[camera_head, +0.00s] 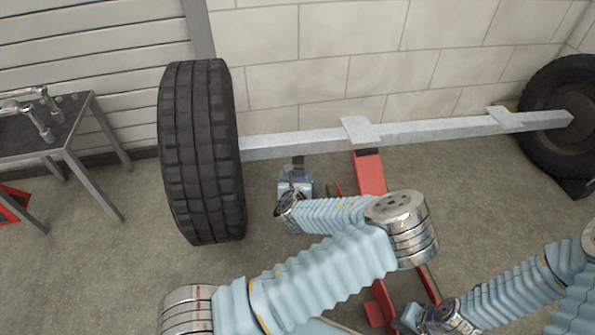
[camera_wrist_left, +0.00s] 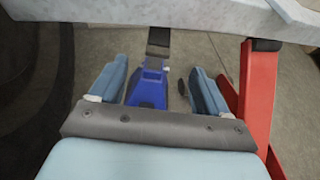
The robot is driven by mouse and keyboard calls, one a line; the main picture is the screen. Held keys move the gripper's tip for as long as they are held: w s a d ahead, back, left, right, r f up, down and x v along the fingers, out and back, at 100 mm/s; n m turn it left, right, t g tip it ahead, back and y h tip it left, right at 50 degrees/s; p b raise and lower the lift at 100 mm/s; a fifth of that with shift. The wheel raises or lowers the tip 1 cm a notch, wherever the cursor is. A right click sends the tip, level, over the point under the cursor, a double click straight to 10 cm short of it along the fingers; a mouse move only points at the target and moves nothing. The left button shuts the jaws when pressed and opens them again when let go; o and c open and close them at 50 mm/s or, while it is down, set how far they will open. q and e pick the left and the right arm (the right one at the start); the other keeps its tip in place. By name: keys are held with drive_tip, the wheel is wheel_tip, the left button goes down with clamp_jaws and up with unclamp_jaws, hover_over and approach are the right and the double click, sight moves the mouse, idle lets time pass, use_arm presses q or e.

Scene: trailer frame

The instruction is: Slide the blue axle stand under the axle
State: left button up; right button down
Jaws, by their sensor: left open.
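The blue axle stand (camera_wrist_left: 150,92) stands upright on the floor, with a dark post (camera_wrist_left: 158,42) on top. In the head view its post (camera_head: 298,162) shows just below the grey axle (camera_head: 290,146), between the left tyre and the red jack. The axle crosses the top of the left wrist view (camera_wrist_left: 120,10), and the post's top meets its edge there. My left gripper (camera_wrist_left: 158,75) is open, with one finger on each side of the stand; gaps show beside the stand. It mostly hides the stand in the head view (camera_head: 296,184). My right gripper (camera_head: 412,318) is low in the head view, its fingers unclear.
A red jack (camera_head: 370,178) stands right of the stand, under the axle, close to my left gripper's right finger. A large tyre (camera_head: 202,150) is on the left, another (camera_head: 555,95) far right. A metal table (camera_head: 70,130) stands at far left. A block wall is behind.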

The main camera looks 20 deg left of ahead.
sight(298, 161)
use_arm(q)
drive_tip(key=b+x, duration=0.1)
drive_tip(key=x, duration=1.2)
drive_tip(key=shift+a+f, duration=0.1)
drive_tip(key=shift+a, duration=0.05)
clamp_jaws()
